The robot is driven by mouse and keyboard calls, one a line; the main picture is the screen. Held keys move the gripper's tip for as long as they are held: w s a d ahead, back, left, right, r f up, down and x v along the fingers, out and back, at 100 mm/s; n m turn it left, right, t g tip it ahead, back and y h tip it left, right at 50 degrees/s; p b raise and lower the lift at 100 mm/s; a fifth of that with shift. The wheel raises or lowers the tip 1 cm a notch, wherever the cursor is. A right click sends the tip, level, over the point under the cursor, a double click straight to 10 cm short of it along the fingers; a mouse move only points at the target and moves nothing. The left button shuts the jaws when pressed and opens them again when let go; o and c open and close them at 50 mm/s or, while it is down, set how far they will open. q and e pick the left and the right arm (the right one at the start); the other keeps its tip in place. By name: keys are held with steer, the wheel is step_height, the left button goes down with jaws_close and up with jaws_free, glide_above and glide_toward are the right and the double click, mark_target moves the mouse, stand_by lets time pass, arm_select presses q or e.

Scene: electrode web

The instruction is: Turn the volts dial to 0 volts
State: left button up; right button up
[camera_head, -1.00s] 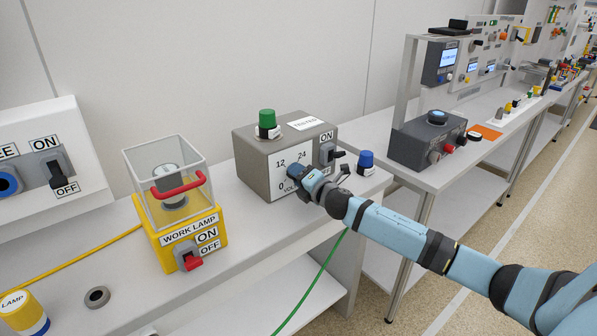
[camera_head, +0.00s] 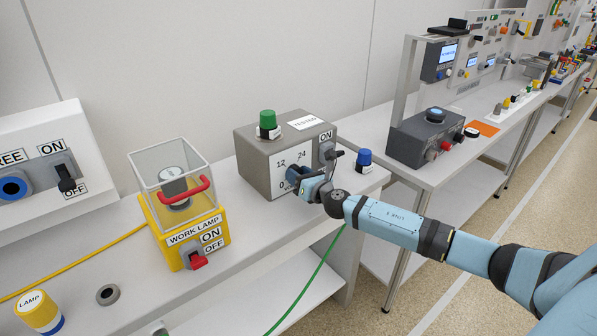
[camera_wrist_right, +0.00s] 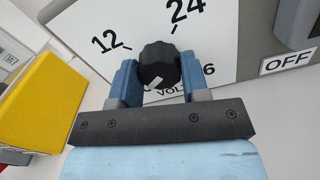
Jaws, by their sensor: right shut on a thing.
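The black volts dial (camera_wrist_right: 157,60) is a ridged knob on the white scale plate (camera_head: 281,172) of the grey box (camera_head: 261,155). The wrist view shows a white mark low on the knob. The numbers 12 and 24 show above it; the 36 is partly hidden by a finger. In the head view the 0 (camera_head: 282,186) shows at the plate's lower left. My right gripper (camera_head: 300,177) is shut on the dial, with one blue finger on each side of the knob. In the head view it hides the dial. My left gripper is not in view.
The box's ON/OFF switch (camera_head: 328,153) is close to the right of my gripper. A blue button (camera_head: 364,159) stands right of the box, a green one (camera_head: 267,121) on top. The yellow work lamp box (camera_head: 185,235) stands to the left. A green cable hangs at the bench front.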

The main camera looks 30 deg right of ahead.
steer(key=shift+n+p, duration=0.4)
steer(key=shift+n, duration=0.7)
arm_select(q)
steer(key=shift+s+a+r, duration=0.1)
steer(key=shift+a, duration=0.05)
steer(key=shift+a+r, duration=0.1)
arm_select(e)
steer(key=shift+n, duration=0.4)
steer(key=o, duration=0.9)
steer(key=shift+o, duration=0.2)
